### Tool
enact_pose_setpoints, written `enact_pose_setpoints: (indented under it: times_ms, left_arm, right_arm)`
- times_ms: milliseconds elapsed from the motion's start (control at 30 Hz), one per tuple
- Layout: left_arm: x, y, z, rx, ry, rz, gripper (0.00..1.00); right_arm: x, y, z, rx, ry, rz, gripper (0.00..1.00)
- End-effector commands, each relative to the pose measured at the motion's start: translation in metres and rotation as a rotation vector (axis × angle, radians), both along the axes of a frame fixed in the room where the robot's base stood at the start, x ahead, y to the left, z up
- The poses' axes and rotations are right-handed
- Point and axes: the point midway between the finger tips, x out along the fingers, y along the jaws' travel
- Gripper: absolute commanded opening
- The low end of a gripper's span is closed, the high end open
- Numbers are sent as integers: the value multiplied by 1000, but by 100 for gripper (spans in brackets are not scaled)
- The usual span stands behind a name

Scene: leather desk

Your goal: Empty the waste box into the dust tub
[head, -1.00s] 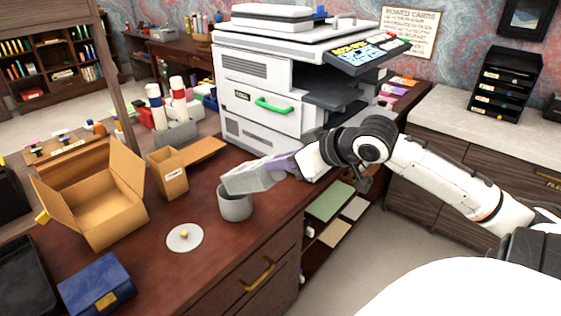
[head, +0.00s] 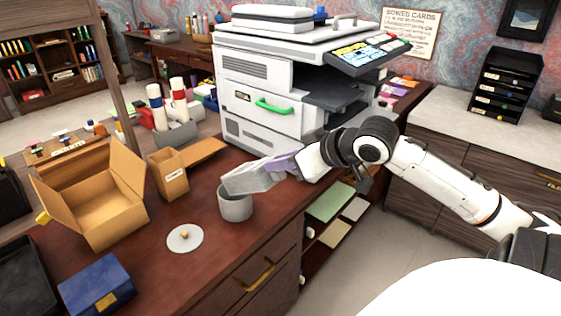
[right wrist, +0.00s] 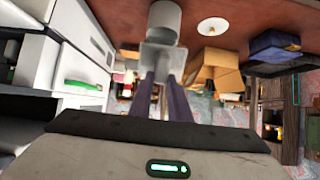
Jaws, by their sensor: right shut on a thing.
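The waste box (head: 250,178) is a small grey open box, tipped with its mouth down and to the left over the dust tub. The dust tub (head: 235,206) is a grey round tub standing upright on the desk. My right gripper (head: 283,163), with purple fingers, is shut on the waste box at its right end. In the right wrist view the waste box (right wrist: 160,59) sits between the purple fingers, with the dust tub (right wrist: 163,18) just beyond it. What is inside the tub and the box is hidden. My left gripper is not in view.
A round pale lid (head: 185,239) with a knob lies left of the tub. An open cardboard box (head: 105,205), a tan bin (head: 171,180) and a blue box (head: 97,287) stand to the left. A large copier (head: 262,95) stands behind my right gripper.

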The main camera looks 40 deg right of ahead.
Motion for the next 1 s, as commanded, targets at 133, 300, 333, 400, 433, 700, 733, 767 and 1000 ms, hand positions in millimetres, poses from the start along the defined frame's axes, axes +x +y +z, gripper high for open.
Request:
enact_pose_setpoints:
  times_ms: [133, 300, 333, 400, 433, 700, 733, 767, 1000]
  left_arm:
    - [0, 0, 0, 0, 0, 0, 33]
    - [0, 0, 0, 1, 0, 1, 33]
    - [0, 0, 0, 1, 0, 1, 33]
    - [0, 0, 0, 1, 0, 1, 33]
    - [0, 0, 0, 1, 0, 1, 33]
    - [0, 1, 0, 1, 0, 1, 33]
    - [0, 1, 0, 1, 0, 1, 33]
    - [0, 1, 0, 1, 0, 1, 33]
    - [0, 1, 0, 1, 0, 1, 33]
  right_arm:
    - [0, 0, 1, -1, -2, 1, 0]
    - [5, 1, 5, -3, 15, 3, 0]
    - [6, 1, 5, -5, 23, 4, 0]
    - [8, 1, 7, -5, 38, 4, 0]
    - [9, 1, 7, -6, 46, 4, 0]
    - [18, 3, 14, -12, 107, 6, 0]
    - [19, 3, 15, -12, 114, 5, 0]
    - [20, 3, 16, -12, 121, 5, 0]
    - [23, 2, 17, -14, 153, -1, 0]
